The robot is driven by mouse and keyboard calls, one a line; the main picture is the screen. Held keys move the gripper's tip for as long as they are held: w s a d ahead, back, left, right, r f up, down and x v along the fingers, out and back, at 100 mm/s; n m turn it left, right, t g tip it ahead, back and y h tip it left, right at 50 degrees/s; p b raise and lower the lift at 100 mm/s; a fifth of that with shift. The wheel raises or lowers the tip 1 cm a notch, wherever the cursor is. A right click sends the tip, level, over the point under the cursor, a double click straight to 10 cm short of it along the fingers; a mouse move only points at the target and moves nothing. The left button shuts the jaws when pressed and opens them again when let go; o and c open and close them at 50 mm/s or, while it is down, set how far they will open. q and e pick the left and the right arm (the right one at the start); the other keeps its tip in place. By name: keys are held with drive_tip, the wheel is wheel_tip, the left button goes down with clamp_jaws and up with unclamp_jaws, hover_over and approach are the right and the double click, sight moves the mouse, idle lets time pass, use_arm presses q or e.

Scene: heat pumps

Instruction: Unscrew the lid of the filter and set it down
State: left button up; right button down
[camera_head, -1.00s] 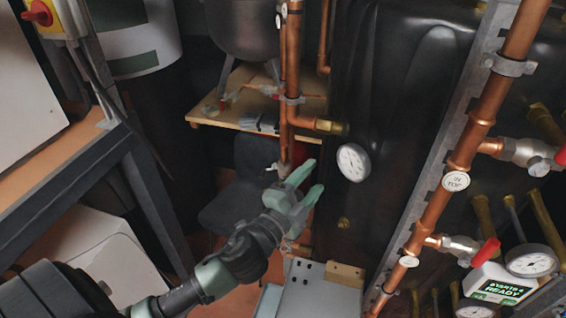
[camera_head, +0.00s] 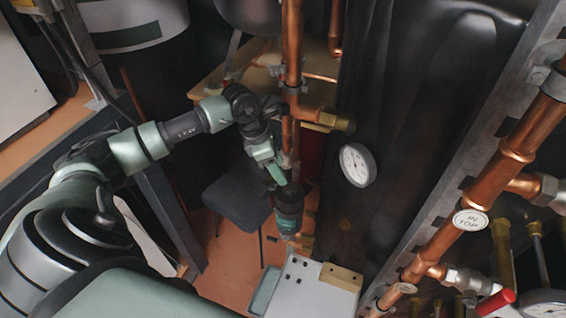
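My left arm reaches in from the left and bends down at its wrist. My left gripper (camera_head: 277,176) points down beside the vertical copper pipe, and its pale green fingers are seen edge on, so I cannot tell how far apart they are. A dark teal cylinder (camera_head: 289,212), which looks like the filter, stands just below the fingertips. The fingers overlap its upper end in the picture; I cannot tell if they touch it. Its lid cannot be made out clearly. My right gripper is not in view.
The copper pipe (camera_head: 292,60) runs down close to my wrist. A grey-white panel (camera_head: 305,290) lies below the cylinder. A dark chair (camera_head: 237,200) stands behind.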

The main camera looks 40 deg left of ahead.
sight(289, 187)
use_arm(q)
drive_tip(key=f+b, duration=0.1)
drive_tip(key=d+f, duration=0.1)
drive_tip(key=f, duration=0.1)
drive_tip(key=shift+f+b, duration=0.25)
drive_tip(key=shift+b, duration=0.1)
drive_tip(key=b+x, duration=0.1)
drive_tip(key=x, duration=0.1)
drive_tip(key=b+x, duration=0.1)
drive_tip(key=b, duration=0.1)
drive_tip(key=shift+w+d+f, duration=0.1)
drive_tip(key=shift+w+f, duration=0.2)
drive_tip(key=shift+d+f+b, duration=0.15)
drive_tip(key=shift+f+b, duration=0.15)
drive_tip(key=shift+b, duration=0.1)
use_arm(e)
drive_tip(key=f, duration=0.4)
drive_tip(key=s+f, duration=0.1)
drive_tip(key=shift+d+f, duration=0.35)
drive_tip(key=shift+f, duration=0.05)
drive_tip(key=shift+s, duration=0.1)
use_arm(q)
clamp_jaws()
drive_tip(key=shift+d+n+t+y, duration=0.1)
drive_tip(key=shift+n+t+y, duration=0.25)
drive_tip(key=shift+n, duration=1.35)
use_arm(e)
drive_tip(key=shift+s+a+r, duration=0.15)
